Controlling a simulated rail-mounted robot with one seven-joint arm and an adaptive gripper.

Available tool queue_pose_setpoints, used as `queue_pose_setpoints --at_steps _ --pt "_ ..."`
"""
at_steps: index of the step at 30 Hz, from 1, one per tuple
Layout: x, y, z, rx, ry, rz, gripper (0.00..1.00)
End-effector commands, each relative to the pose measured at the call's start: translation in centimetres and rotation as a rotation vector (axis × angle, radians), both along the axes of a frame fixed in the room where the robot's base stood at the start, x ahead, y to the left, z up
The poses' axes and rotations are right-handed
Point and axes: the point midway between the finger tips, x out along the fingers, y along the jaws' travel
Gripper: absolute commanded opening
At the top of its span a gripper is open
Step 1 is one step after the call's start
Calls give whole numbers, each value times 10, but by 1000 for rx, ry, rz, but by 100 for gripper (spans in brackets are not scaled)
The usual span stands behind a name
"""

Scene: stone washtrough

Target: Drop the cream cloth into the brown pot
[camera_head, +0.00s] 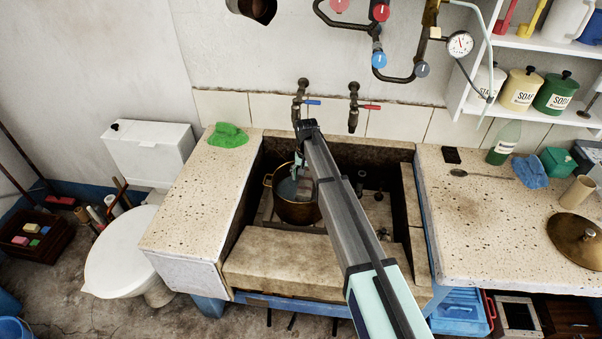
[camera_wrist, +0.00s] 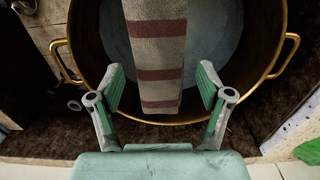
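The brown pot (camera_head: 279,208) with brass handles stands in the stone trough. In the wrist view the pot (camera_wrist: 258,75) fills the upper middle, with its round opening facing me and a blue-grey inside. The cream cloth (camera_wrist: 158,55) with dark red stripes is a long strip across the pot's opening, between my fingers. My gripper (camera_wrist: 161,88) is open, with a gap on each side of the cloth. Whether the cloth rests on the pot's bottom I cannot tell. In the head view my gripper (camera_head: 299,178) is over the pot, and I cannot make out the cloth there.
Two taps with a blue handle (camera_head: 312,102) and a red handle (camera_head: 371,107) are behind the trough. A green cloth (camera_head: 228,135) lies on the left counter. A blue cloth (camera_head: 530,171), a green bottle (camera_head: 503,143) and a round lid (camera_head: 577,240) are on the right counter.

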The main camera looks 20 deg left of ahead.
Motion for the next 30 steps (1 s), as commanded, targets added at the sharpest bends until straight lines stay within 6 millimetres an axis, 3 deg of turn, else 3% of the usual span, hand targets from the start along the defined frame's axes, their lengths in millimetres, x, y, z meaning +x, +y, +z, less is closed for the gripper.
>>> queue_pose_setpoints --at_steps 14,30 --pt "0 0 7 0 0 0 91" --pt "0 0 99 0 -1 0 91"
